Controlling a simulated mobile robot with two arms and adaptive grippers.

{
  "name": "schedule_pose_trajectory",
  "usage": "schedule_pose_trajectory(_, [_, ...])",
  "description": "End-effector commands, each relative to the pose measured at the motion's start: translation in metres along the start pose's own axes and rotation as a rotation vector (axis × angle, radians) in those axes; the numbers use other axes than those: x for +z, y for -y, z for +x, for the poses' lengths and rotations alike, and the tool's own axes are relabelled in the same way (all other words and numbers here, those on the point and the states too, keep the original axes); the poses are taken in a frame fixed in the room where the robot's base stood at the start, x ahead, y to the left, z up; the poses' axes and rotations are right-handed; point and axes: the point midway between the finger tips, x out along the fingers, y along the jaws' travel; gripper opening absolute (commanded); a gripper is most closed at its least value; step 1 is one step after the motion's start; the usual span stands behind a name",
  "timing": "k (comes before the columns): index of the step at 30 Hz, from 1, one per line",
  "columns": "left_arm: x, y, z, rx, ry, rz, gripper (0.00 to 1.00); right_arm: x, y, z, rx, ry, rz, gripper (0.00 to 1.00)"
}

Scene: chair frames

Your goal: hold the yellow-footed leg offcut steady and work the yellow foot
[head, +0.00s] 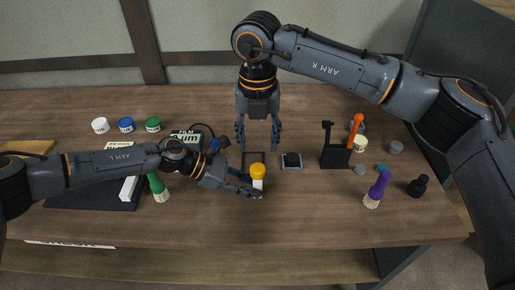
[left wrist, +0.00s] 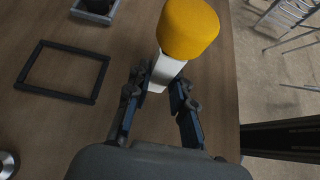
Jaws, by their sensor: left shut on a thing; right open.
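The leg offcut (head: 257,184) is a short white piece with a yellow foot (head: 257,170) on its upper end. My left gripper (head: 249,189) is shut on the white offcut near the front of the table. In the left wrist view the offcut (left wrist: 166,71) sits between the fingers (left wrist: 160,92), with the rounded yellow foot (left wrist: 188,29) beyond them. My right gripper (head: 258,146) is open and empty, pointing down above and behind the yellow foot, apart from it.
A dark square frame (left wrist: 62,72) lies beside the offcut. A purple-handled brush (head: 377,188) is farther right. The front table edge is close.

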Motion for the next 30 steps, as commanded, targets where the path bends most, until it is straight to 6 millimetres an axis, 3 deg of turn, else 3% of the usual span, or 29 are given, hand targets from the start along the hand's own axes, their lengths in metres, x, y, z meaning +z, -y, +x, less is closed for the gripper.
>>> schedule_pose_trajectory(1, [-0.007,0.002,0.002,-0.002,-0.009,-0.003,0.00,0.000,0.000,0.006,-0.001,-0.002,0.000,0.51])
schedule_pose_trajectory(18, [-0.007,0.001,0.001,-0.001,-0.009,-0.003,0.00,-0.002,-0.001,0.088,0.002,-0.005,-0.002,0.51])
schedule_pose_trajectory(25, [-0.007,0.001,0.001,-0.001,-0.009,-0.003,0.00,-0.001,-0.001,0.086,0.003,-0.002,-0.003,0.06])
schedule_pose_trajectory(28, [-0.007,0.001,0.001,-0.001,-0.009,-0.003,0.00,-0.001,-0.001,0.086,0.003,-0.003,0.017,0.03])
schedule_pose_trajectory(30, [-0.007,0.001,0.001,-0.001,-0.009,-0.004,0.00,-0.001,-0.001,0.086,0.003,-0.004,0.139,0.03])
